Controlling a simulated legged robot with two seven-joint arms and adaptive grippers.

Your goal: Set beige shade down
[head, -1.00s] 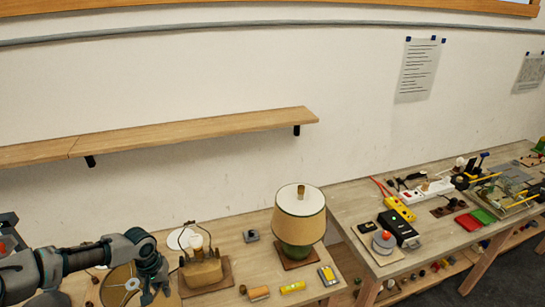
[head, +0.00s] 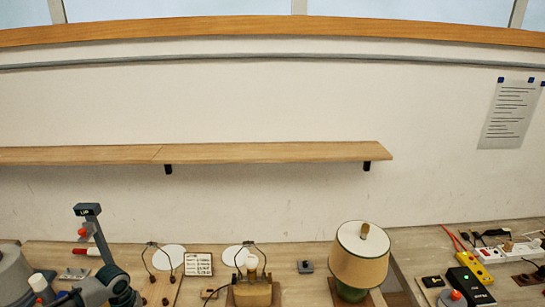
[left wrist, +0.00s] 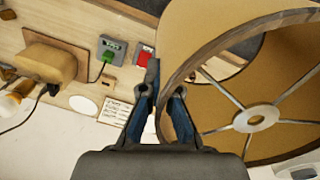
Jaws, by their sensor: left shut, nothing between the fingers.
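The beige shade (left wrist: 222,60) fills the right of the left wrist view. It is tilted, its open end and spokes with a central ring (left wrist: 256,118) facing the camera. My left gripper's fingers (left wrist: 166,84) are beside its rim, shut with nothing between them; whether they touch the rim is unclear. My right gripper is not in view.
A wall shelf (head: 260,152) runs above. Power strips (head: 488,254) lie at right.

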